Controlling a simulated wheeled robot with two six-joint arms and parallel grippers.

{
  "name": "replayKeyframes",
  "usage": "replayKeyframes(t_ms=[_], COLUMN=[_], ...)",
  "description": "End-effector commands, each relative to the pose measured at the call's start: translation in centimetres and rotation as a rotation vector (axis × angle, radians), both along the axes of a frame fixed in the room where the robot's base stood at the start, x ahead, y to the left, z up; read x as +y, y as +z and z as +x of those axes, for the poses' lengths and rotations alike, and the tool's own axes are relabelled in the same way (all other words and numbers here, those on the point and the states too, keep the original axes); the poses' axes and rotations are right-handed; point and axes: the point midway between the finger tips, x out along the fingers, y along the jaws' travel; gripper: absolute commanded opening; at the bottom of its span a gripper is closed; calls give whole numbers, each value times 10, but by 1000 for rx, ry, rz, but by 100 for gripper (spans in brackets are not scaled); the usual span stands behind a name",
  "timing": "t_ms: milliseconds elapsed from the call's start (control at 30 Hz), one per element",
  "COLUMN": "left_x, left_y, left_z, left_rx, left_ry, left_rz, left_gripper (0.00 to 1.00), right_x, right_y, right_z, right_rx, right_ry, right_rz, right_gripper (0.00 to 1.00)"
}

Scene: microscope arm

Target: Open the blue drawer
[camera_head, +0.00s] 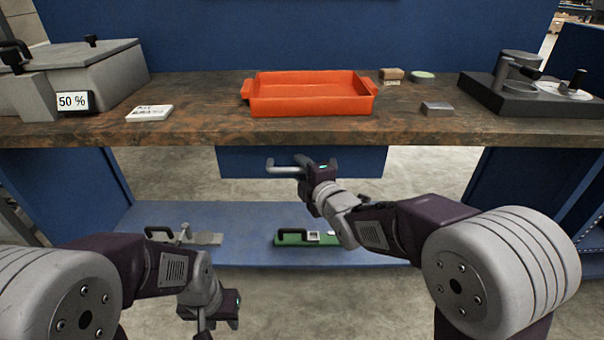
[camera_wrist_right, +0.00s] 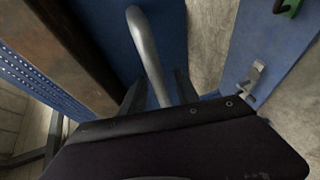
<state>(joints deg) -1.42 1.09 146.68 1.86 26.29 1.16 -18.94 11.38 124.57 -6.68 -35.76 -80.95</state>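The blue drawer (camera_head: 355,163) is under the middle of the tabletop, its front close beneath the table's edge. Its grey bar handle (camera_head: 284,170) sticks out at the left part of the front. My right gripper (camera_head: 305,164) is at the handle's right part. In the right wrist view the handle (camera_wrist_right: 147,52) runs between the two dark fingers of the right gripper (camera_wrist_right: 160,92), which stand apart on either side with small gaps. My left gripper (camera_head: 205,332) hangs low at the bottom of the head view, away from the drawer; its fingers are mostly cut off.
An orange tray (camera_head: 310,106) stands on the tabletop (camera_head: 200,130) above the drawer. A grey lidded box (camera_head: 100,70) is at left, a dark device (camera_head: 530,98) at right. A lower blue shelf (camera_head: 250,252) holds a green-based tool (camera_head: 300,238) and a grey one (camera_head: 205,238).

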Motion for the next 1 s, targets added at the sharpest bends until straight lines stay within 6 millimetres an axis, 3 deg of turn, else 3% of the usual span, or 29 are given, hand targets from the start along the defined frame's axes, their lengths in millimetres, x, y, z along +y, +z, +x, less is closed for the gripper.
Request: replayKeyframes(t_ms=[200, 333, 1000], left_x=[0, 0, 0], left_y=[0, 0, 0], left_z=[0, 0, 0], left_rx=[0, 0, 0], left_ry=[0, 0, 0], left_rz=[0, 0, 0], left_gripper=[36, 36, 36], right_x=[0, 0, 0], right_y=[0, 0, 0], right_z=[0, 0, 0], right_rx=[0, 0, 1], right_ry=[0, 0, 0], right_rz=[0, 0, 0], right_gripper=[35, 0, 0])
